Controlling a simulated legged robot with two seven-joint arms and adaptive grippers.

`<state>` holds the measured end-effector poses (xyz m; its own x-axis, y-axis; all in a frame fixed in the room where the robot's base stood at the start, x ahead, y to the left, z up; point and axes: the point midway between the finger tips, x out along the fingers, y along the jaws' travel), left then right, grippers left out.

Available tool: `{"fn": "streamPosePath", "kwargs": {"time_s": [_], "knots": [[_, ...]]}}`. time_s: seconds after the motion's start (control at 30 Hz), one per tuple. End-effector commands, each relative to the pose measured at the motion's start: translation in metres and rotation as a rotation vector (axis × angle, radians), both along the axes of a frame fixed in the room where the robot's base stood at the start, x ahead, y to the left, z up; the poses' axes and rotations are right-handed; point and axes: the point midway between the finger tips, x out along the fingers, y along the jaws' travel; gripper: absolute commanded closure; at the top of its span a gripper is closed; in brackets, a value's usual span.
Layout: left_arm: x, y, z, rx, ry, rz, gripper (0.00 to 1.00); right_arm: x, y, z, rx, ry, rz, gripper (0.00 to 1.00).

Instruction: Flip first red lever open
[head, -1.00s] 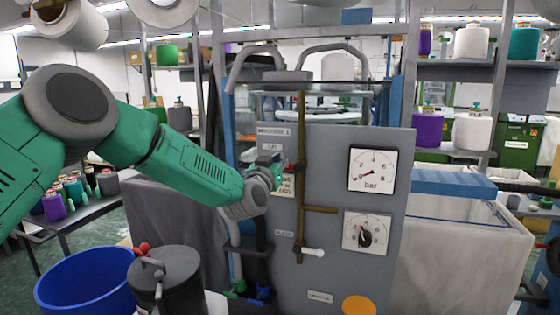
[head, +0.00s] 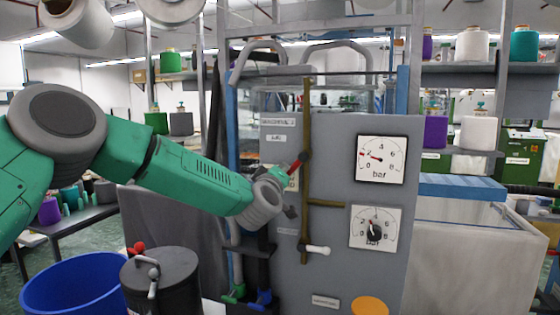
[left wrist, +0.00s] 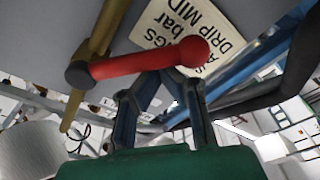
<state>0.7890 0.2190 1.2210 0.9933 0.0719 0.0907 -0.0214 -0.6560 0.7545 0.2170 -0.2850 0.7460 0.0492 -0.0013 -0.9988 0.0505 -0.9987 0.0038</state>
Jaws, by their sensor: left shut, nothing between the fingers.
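The red lever (head: 295,166) sits on the upper part of a brass pipe (head: 306,110) on the grey panel. It slants down and left from its dark pivot. In the left wrist view, the red lever (left wrist: 135,62) crosses in front of the fingers, its round knob on the right and its pivot on the pipe (left wrist: 98,45) at left. My left gripper (head: 283,178) is just below the lever. Its fingers (left wrist: 165,78) are shut and empty, close to the lever's underside; I cannot tell whether they touch. My right gripper is out of view.
The panel (head: 335,285) also carries an upper gauge (head: 381,160), a lower gauge (head: 375,228) and a white-handled lever (head: 317,250). A blue tub (head: 75,290) and a dark canister (head: 165,285) stand below my left arm. Yarn shelves are at right.

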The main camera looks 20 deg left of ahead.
Motion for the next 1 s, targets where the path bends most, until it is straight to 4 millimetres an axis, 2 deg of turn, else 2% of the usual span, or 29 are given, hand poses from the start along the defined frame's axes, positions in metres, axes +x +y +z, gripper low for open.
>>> {"fn": "streamPosePath", "kwargs": {"time_s": [0.1,0.5,0.7,1.0], "knots": [[0.000,-0.006,-0.010,-0.110,0.003,0.000,1.00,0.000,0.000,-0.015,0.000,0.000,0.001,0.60],[-0.001,-0.031,-0.026,-0.469,0.017,-0.001,1.00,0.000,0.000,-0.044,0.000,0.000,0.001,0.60],[-0.001,-0.036,-0.030,-0.612,0.021,0.001,1.00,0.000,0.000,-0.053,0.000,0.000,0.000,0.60],[-0.001,-0.044,-0.032,-0.733,0.025,0.001,1.00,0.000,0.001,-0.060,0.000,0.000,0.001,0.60]]}}
